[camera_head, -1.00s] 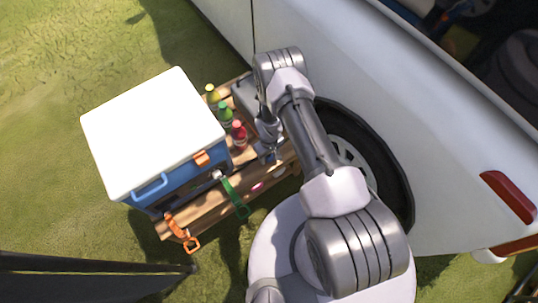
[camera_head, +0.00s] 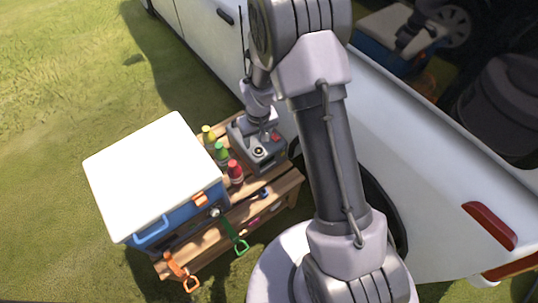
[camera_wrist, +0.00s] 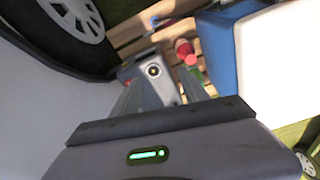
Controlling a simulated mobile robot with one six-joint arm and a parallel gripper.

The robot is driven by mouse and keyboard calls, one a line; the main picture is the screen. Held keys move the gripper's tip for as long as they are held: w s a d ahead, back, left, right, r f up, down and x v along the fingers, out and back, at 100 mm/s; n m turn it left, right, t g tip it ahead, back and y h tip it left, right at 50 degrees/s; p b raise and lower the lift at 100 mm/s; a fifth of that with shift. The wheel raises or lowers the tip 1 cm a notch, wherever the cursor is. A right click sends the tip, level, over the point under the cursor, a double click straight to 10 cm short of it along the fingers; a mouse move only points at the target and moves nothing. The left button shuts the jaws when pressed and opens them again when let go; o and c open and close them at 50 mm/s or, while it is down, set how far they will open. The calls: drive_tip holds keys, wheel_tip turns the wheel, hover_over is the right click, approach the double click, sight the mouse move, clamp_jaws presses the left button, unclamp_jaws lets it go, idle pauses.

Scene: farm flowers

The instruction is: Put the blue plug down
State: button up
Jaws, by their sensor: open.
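A small blue piece, which looks like the blue plug (camera_head: 264,192), lies on the wooden bench (camera_head: 285,186) near its front edge. In the wrist view a small blue piece (camera_wrist: 155,20) shows at the top on the slats, beyond the fingertips. My gripper (camera_wrist: 160,82) is open, with nothing visible between its fingers. In the head view my wrist hangs over the grey box (camera_head: 262,152) at the back of the bench, apart from the blue piece. The fingertips are hard to make out there.
Yellow, green and red bottles (camera_head: 235,172) stand between the grey box and a blue cooler with a white lid (camera_head: 150,175). Orange (camera_head: 178,268) and green (camera_head: 237,240) handled tools hang at the bench front. The white vehicle (camera_head: 420,150) stands close behind and right.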

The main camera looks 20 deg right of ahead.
drive_tip(key=s+r+m+t, duration=0.1)
drive_tip(key=s+r, duration=0.1)
drive_tip(key=r, duration=0.7)
drive_tip(key=s+r+m+t, duration=0.1)
drive_tip(key=s+r, duration=0.2)
drive_tip(key=r, duration=0.7)
drive_tip(key=s+a+r+m+t+y, duration=0.1)
drive_tip(key=s+r+m, duration=0.1)
drive_tip(key=s+r, duration=0.4)
drive_tip(key=s+a+r+m+t, duration=0.1)
drive_tip(key=s+r, duration=0.5)
drive_tip(key=s, duration=0.6)
drive_tip(key=shift+s+a+r+m+y, duration=0.35)
drive_tip(key=shift+s+a+m+y, duration=0.05)
drive_tip(key=shift+a, duration=0.4)
